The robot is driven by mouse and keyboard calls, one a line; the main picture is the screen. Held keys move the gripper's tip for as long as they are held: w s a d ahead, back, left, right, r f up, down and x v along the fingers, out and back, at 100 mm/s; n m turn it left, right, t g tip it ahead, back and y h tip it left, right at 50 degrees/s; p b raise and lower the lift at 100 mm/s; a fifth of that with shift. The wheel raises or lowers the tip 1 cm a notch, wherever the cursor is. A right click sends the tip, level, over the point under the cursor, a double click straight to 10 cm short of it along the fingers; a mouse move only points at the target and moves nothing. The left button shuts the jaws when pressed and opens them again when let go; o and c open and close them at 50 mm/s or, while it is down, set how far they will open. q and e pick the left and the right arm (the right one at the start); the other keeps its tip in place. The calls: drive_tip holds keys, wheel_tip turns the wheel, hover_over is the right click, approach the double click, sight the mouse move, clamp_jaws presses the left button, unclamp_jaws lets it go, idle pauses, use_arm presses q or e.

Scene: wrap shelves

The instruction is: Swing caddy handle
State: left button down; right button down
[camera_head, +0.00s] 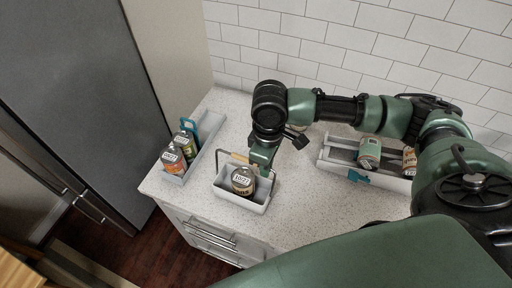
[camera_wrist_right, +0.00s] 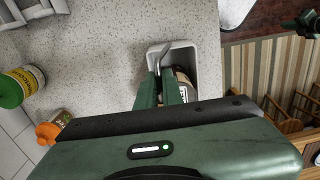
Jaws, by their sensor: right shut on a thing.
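The small light-grey caddy (camera_head: 240,200) stands near the front edge of the counter, with a labelled jar (camera_head: 243,181) inside it. Its thin grey handle (camera_head: 233,157) stands up over the tray, and part of it is hidden behind my gripper. My right gripper (camera_head: 262,160) is over the caddy's right rear side, shut on the handle. In the right wrist view the caddy's rim (camera_wrist_right: 208,65) shows beyond the two green fingers (camera_wrist_right: 172,88), with the handle (camera_wrist_right: 162,56) between them and the jar (camera_wrist_right: 183,77) beside them. My left gripper is not in view.
A grey tray (camera_head: 203,152) with jars and a teal part stands left of the caddy. Another pale tray (camera_head: 340,165) with jars stands to the right, near my right arm. A tiled wall (camera_head: 310,40) closes the back. A tall grey fridge (camera_head: 80,90) is at the left.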

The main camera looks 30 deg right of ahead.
drive_tip(key=shift+s+a+r, duration=0.1)
drive_tip(key=shift+a, duration=0.05)
drive_tip(key=shift+s+a+r, duration=0.15)
drive_tip(key=shift+s+a, duration=0.45)
drive_tip(key=shift+a, duration=0.15)
drive_tip(key=c, duration=1.7)
unclamp_jaws()
drive_tip(key=shift+r, duration=3.5)
